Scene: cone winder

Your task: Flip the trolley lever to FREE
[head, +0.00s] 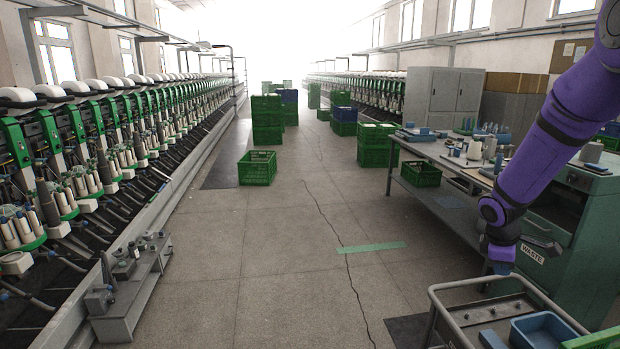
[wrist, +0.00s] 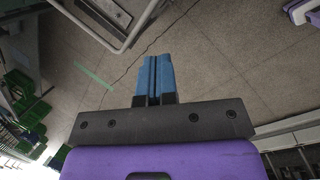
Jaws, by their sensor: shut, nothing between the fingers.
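The trolley (head: 447,312) stands at the bottom right of the head view, with a grey tubular rim and a tray top. Part of its rail also shows at the top left of the wrist view (wrist: 137,27). I cannot make out its lever in either view. My gripper (head: 501,268) hangs from the purple arm near the trolley's far rim in the head view; I cannot tell whether it touches. In the wrist view its blue fingers (wrist: 153,75) are together with nothing between them, pointing toward the floor.
A blue bin (head: 545,331) sits on the trolley. The green WASTE cabinet (head: 560,232) stands close behind my gripper, beside a cluttered workbench (head: 445,160). Green crates (head: 257,168) stand farther down the aisle. The middle floor is clear, with a crack and a green tape strip (head: 370,248).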

